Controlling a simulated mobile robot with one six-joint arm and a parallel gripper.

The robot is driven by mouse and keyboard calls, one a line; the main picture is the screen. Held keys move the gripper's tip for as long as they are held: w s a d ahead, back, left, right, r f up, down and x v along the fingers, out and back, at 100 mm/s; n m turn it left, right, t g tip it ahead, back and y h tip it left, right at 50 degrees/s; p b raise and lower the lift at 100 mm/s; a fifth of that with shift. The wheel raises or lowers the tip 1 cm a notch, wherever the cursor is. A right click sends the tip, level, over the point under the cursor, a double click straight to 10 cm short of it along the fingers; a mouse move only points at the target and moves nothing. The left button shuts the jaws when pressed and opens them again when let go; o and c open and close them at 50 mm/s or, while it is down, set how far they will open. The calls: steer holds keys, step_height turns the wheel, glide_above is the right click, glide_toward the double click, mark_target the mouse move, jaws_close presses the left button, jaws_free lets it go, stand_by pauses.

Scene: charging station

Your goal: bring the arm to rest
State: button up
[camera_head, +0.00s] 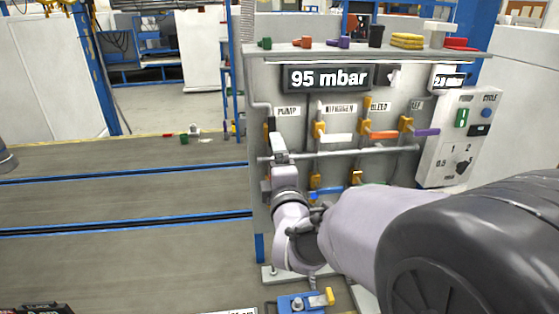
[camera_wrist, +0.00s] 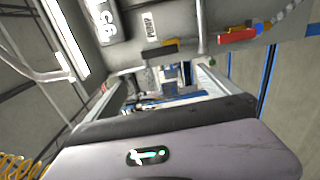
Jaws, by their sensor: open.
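My arm reaches in from the lower right of the head view. My gripper (camera_head: 277,140) is at the left part of the charging station panel (camera_head: 345,120), in front of the area below the PUMP label (camera_head: 289,111). In the wrist view my gripper (camera_wrist: 160,88) has its two fingers spread apart, with nothing seen held between them. A dark and yellow handle (camera_wrist: 165,48) shows just beyond the fingers, below the PUMP label. I cannot tell whether the gripper touches the panel or its pipe.
A display reading 95 mbar (camera_head: 327,78) is on the panel. White (camera_head: 338,138), orange (camera_head: 384,135) and purple (camera_head: 426,132) valve handles are to the right of my gripper. A horizontal pipe (camera_head: 350,153) crosses below them. Open floor (camera_head: 120,200) is on the left.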

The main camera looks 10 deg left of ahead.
steer(key=shift+d, duration=0.1)
steer(key=s+d+f+m+g+h+b, duration=0.1)
steer(key=s+d+f+m+g, duration=0.25)
steer(key=s+d+m, duration=0.45)
steer(key=s+d+f+m+g+h+b, duration=0.15)
steer(key=s+d+m+g, duration=0.25)
steer(key=s+d+m, duration=0.45)
steer(key=s+d+f+m+g, duration=0.1)
steer(key=s+m, duration=0.3)
steer(key=s, duration=0.4)
steer(key=s+d+f+m+g, duration=0.1)
steer(key=s+f+m+g, duration=0.2)
steer(key=s, duration=0.5)
steer(key=shift+f+m+b, duration=0.3)
steer(key=shift+f+m, duration=0.5)
steer(key=shift+m, duration=0.35)
